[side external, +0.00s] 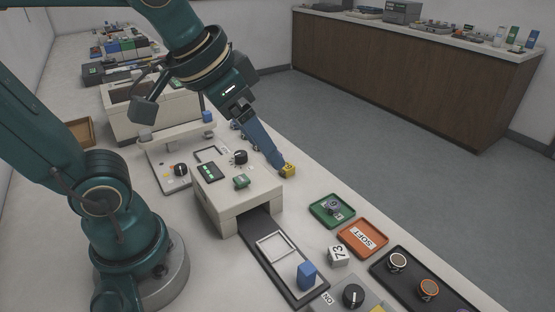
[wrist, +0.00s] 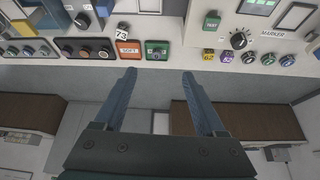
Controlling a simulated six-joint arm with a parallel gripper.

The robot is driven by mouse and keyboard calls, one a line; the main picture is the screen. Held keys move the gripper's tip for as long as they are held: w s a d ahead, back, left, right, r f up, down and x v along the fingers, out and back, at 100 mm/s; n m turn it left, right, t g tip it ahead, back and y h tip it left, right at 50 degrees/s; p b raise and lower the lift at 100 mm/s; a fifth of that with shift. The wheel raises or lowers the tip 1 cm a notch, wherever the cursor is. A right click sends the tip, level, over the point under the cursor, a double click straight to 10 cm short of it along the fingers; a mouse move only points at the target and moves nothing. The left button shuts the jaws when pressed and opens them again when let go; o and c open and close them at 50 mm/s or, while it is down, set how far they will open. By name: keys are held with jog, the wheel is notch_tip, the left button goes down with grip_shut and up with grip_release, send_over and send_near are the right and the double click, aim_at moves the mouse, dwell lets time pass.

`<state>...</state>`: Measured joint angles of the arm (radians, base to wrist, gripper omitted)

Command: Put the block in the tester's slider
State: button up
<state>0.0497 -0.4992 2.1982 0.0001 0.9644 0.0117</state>
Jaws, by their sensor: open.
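My gripper (side external: 280,168) is open and empty, its two long blue fingers above the bench's front side. In the wrist view, its fingertips (wrist: 159,72) are wide apart with floor between them. A white cube marked 73 (side external: 338,256) stands on the bench beside the orange tray; it also shows in the wrist view (wrist: 124,32). A small yellow block (side external: 289,170) appears by the fingertips in the side view, but lies outside the fingers in the wrist view (wrist: 208,55). The tester (side external: 236,200) has its dark slider (side external: 262,262) out, with an empty white frame and blue upright handle (side external: 307,275).
The green tray (side external: 318,222) holds a round sample; the orange tray (side external: 376,250) reads SOFT. A black rack (side external: 382,277) holds round samples. A control box with a black knob (side external: 353,295) stands near the slider. Several coloured pieces line the bench edge by the marker machine (wrist: 262,28).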

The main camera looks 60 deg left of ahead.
jog(key=w+d+f+m+g, duration=0.1)
jog(key=w+d, duration=0.2)
jog(key=w, duration=0.3)
jog(key=m+g, duration=0.2)
jog(key=g, duration=0.2)
send_over(341, 252)
jog(key=w, duration=0.1)
jog(key=f, duration=1)
jog(key=shift+a+f, duration=0.2)
jog(key=shift+a, duration=0.2)
jog(key=shift+m, duration=0.4)
jog(key=f, duration=0.4)
jog(key=s+f, duration=0.1)
jog(key=f, duration=0.1)
jog(key=shift+d, duration=0.35)
jog(key=shift+f, duration=0.7)
grip_shut()
